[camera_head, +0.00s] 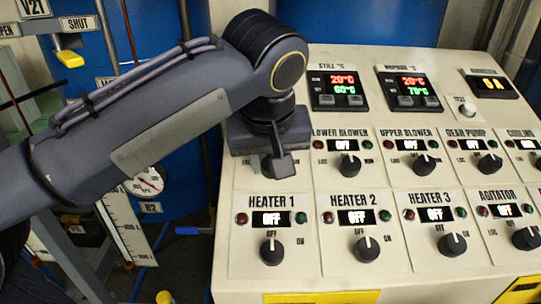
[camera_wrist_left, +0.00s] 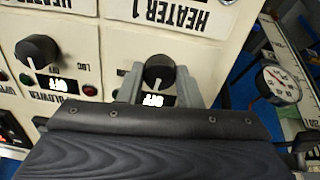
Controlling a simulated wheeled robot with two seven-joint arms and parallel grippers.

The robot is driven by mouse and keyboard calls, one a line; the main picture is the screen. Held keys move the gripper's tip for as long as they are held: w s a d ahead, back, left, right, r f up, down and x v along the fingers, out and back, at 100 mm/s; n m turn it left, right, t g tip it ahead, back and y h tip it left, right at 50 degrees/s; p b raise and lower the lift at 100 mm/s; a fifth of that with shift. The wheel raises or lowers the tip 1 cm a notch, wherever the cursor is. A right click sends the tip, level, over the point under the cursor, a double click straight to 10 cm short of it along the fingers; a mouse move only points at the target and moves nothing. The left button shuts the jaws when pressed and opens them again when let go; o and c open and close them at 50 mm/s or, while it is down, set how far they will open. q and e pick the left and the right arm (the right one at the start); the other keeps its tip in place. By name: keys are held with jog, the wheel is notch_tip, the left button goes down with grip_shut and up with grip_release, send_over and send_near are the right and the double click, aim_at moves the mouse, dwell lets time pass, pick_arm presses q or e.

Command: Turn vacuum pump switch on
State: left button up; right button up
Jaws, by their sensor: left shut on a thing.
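My left gripper (camera_head: 277,163) reaches over the left end of the control panel's middle row in the head view, just above the HEATER 1 section. In the left wrist view its two fingers (camera_wrist_left: 160,75) stand on either side of a black knob (camera_wrist_left: 159,70) and are shut on it. The knob's white mark faces a small lit display (camera_wrist_left: 154,100), which seems to read OFF and is partly covered by my gripper. The knob's own name label is hidden behind my gripper, so I cannot read whether it is the vacuum pump switch. My right gripper is not in view.
The LOWER BLOWER knob (camera_head: 348,167) sits close to the right, its display reading OFF. The HEATER 1 knob (camera_head: 272,251) is just below. Temperature displays (camera_head: 338,88) stand above. A round gauge (camera_head: 147,181) and blue drums (camera_head: 345,22) are beside and behind the panel.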

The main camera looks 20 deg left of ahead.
pick_arm(q)
jog(key=m+p, duration=0.3)
jog(key=m, duration=0.3)
jog(key=shift+r+p, duration=0.2)
jog(key=shift+p, duration=0.1)
jog(key=shift+f+m+p, duration=0.1)
jog(key=shift+m+p, duration=1.05)
jog(key=shift+m, duration=1.15)
jog(key=o, duration=1)
jog(key=shift+c, duration=0.2)
jog(key=v, duration=0.7)
jog(key=shift+r, duration=0.4)
